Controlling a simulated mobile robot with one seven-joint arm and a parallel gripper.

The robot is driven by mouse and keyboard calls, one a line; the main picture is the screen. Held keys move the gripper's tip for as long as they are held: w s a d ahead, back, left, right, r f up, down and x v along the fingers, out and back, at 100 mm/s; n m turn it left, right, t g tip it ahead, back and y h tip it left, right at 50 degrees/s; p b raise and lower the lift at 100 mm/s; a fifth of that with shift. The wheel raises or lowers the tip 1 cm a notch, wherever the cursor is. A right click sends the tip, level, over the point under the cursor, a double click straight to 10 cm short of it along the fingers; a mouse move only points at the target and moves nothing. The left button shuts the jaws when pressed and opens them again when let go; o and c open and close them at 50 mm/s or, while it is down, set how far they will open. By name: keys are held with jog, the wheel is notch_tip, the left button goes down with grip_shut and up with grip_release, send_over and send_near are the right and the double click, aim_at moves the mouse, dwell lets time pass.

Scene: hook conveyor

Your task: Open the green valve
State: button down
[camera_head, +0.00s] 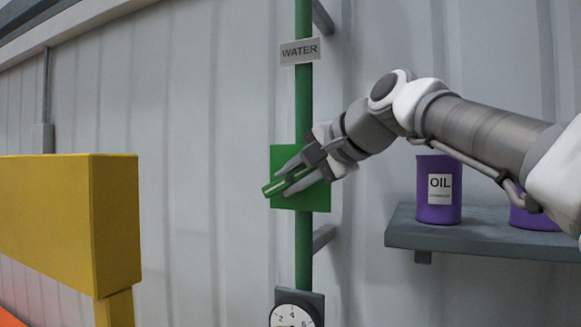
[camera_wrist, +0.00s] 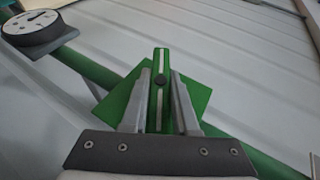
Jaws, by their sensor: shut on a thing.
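The green valve (camera_head: 313,197) is a square green plate on a vertical green pipe (camera_head: 304,103), with a flat green handle (camera_head: 272,188) in front of it. A label reading WATER (camera_head: 300,51) is on the pipe above. My gripper (camera_head: 281,182) reaches in from the right, and its fingers lie on either side of the handle, shut on it. In the head view the handle lies across the pipe, tilted a little down to the left. In the wrist view my gripper (camera_wrist: 160,85) holds the handle (camera_wrist: 161,62) between its fingers, with a pale stripe and dark pivot showing. The fingers hide part of the plate.
A round gauge (camera_head: 293,313) is on the pipe below. A grey shelf (camera_head: 455,240) at the right holds a purple OIL can (camera_head: 438,190) and another purple can, partly hidden by my arm. A yellow block (camera_head: 70,220) stands at the left.

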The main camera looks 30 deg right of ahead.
jog(key=n+g+h, duration=0.1)
jog(key=g+h, duration=0.1)
jog(key=g, duration=0.2)
jog(key=shift+h, duration=0.4)
jog(key=shift+n+g+h, duration=0.7)
jog(key=shift+g+h, duration=0.5)
jog(key=shift+g, duration=1.1)
jog(key=c, duration=0.7)
grip_release()
jog(key=shift+s+r, duration=0.1)
jog(key=shift+s, duration=0.1)
